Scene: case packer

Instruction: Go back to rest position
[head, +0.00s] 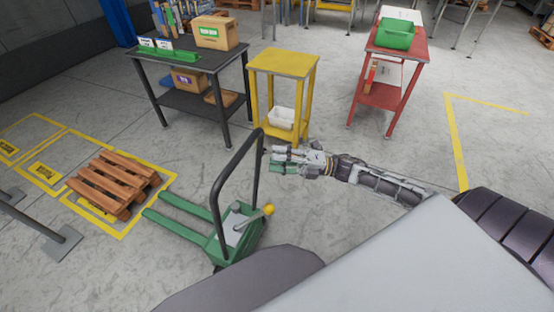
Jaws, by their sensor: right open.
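My right gripper (275,161) is in the head view near the middle, at the end of my right arm, which comes in from the right. It is open, and I see nothing between its fingers. It points left, close to the black handle of the green pallet truck (222,243); I cannot tell whether it touches the handle. My left gripper is not in view.
A yellow table (284,63) stands beyond the gripper, a black table (197,62) with boxes to its left and a red table (408,48) with a green bin (395,34) to its right. A wooden pallet (113,185) lies at left. Floor at right is clear.

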